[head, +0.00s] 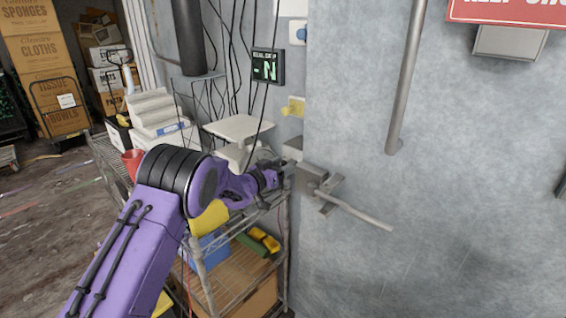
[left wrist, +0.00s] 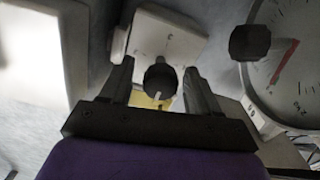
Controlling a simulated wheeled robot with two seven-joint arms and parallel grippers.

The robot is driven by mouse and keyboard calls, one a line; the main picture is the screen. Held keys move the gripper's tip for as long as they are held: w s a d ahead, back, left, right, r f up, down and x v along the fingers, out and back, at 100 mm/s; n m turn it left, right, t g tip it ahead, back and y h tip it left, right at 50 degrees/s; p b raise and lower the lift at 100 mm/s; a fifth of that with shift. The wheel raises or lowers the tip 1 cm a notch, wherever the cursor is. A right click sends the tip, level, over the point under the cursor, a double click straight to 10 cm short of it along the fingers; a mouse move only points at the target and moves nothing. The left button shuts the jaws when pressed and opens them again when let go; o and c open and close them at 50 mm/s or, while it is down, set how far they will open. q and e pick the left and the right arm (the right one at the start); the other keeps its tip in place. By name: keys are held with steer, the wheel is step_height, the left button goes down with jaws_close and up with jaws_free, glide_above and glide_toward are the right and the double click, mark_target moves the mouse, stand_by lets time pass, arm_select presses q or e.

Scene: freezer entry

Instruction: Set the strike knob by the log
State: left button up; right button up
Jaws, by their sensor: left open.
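In the left wrist view a dark round knob (left wrist: 160,80) with a pale pointer sits on a whitish plate (left wrist: 160,38) with small marks. My left gripper (left wrist: 156,92) is open, with one finger on each side of the knob; I cannot tell whether they touch it. In the head view my left gripper (head: 280,174) is beside the wall's left edge, near the metal door handle; the knob is hidden there. I cannot pick out a log for sure. A small black display (head: 267,66) shows green characters, its small heading hard to read. My right gripper is out of view.
A metal latch handle (head: 355,212) sticks out from the grey door (head: 460,170). A wire shelf (head: 215,262) with bins stands below my left arm. Cables hang behind it. A round gauge (left wrist: 292,75) with a red needle is close right in the left wrist view.

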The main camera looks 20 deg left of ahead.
arm_select(q)
steer(key=c, duration=1)
steer(key=shift+f+m+b, duration=0.15)
steer(key=shift+m+b, duration=0.35)
steer(key=shift+b, duration=0.25)
steer(key=m+b, duration=1.3)
steer(key=b, duration=0.2)
steer(key=shift+d+f+m+b, duration=0.2)
steer(key=shift+m+b, duration=0.1)
steer(key=shift+m, duration=0.1)
steer(key=shift+a+r+m+b, duration=0.1)
steer(key=shift+r+m+b, duration=0.05)
steer(key=shift+m+b, duration=1.35)
steer(key=shift+c, duration=0.2)
steer(key=o, duration=1)
steer(key=shift+r, duration=0.1)
